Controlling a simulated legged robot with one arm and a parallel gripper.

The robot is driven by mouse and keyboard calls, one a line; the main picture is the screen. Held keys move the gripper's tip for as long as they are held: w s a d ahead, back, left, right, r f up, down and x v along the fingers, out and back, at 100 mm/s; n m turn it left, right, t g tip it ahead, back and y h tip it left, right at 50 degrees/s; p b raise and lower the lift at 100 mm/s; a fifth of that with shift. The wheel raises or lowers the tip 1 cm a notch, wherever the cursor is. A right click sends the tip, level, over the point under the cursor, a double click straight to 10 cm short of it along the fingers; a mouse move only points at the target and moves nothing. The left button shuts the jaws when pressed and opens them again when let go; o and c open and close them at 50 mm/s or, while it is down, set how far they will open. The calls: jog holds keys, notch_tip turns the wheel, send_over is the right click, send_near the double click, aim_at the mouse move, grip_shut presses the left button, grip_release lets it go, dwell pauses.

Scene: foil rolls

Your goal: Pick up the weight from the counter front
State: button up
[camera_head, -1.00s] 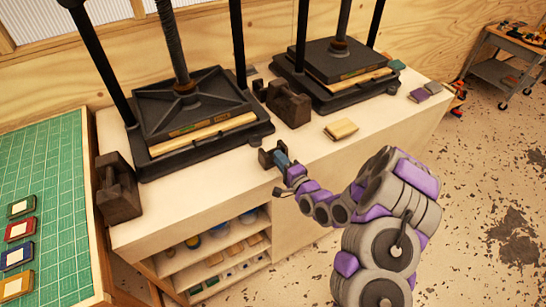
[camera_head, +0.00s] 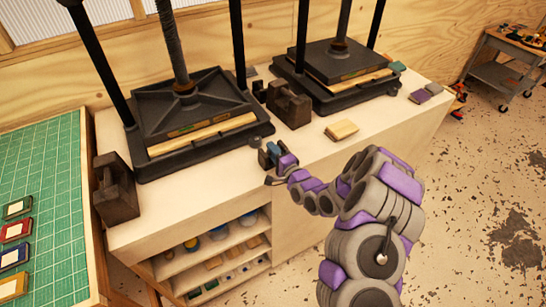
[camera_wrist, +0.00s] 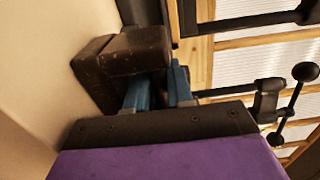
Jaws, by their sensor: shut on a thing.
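The dark brown weight (camera_wrist: 125,52) shows in the wrist view, with my gripper (camera_wrist: 160,82) shut on it. The two blue fingers reach its handle part, which they partly hide. In the head view my gripper (camera_head: 273,152) is over the front of the counter, in front of the gap between two presses. Only a little of the held weight (camera_head: 264,158) shows there, beside the fingers. I cannot tell whether the weight touches the counter.
Two black presses (camera_head: 190,105) (camera_head: 335,65) stand on the pale counter (camera_head: 190,200). Other dark weights stand between them (camera_head: 290,106) and at the left end (camera_head: 115,188). A cream block (camera_head: 341,130) lies to the right. A green cutting mat (camera_head: 45,170) is at the left.

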jog(key=shift+f, duration=0.15)
grip_shut()
jog(key=shift+s+f, duration=0.1)
jog(key=shift+f, duration=0.05)
dwell(0.7)
